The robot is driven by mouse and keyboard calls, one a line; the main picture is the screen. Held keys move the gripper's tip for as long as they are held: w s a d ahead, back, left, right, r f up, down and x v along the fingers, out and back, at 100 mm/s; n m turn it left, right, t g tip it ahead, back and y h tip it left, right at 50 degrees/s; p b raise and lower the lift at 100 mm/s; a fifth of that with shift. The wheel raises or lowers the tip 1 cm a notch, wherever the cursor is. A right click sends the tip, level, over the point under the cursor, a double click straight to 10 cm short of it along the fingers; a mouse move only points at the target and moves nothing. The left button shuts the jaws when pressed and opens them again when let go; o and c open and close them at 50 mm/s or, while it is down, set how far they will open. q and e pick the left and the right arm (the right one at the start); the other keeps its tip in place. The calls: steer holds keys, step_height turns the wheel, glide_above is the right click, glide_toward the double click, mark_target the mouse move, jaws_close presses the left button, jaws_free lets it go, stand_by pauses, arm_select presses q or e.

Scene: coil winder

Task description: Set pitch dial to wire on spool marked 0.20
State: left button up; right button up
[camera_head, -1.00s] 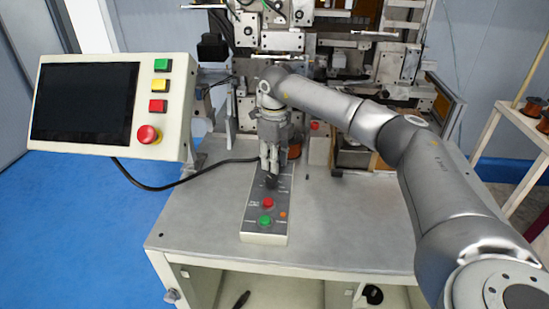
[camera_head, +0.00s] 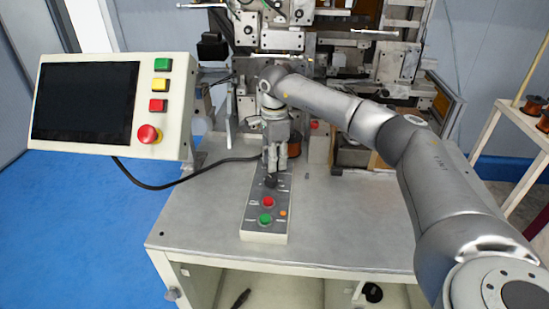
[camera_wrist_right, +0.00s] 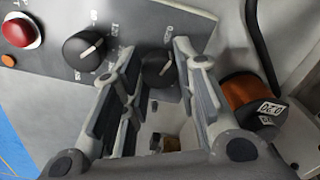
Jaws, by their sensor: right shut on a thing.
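A grey control panel (camera_head: 262,228) on the bench carries buttons and two black dials. My right gripper (camera_head: 277,171) is over its far end, pointing down. In the right wrist view, a black dial (camera_wrist_right: 158,68) sits between the fingers of the right gripper (camera_wrist_right: 155,85), which is shut on it. The fingers hide part of this dial and its scale. The other black dial (camera_wrist_right: 85,48) has a white pointer line and stands free; it also shows in the head view (camera_head: 271,182). A copper-wire spool (camera_wrist_right: 243,92) stands beside the panel, with a white label that appears to read 0.20.
A screen box (camera_head: 110,105) with colored buttons stands at the left, its cable (camera_head: 175,186) running to the panel area. The winding machine (camera_head: 270,40) rises behind. A shelf (camera_head: 497,130) with spools is at the right. The bench's front right (camera_head: 350,230) is clear.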

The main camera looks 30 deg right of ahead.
steer(key=shift+n, duration=1.6)
steer(key=o, duration=1.1)
steer(key=shift+c, duration=0.2)
steer(key=shift+r, duration=0.25)
step_height(320, 180, up, 12)
steer(key=shift+f, duration=0.25)
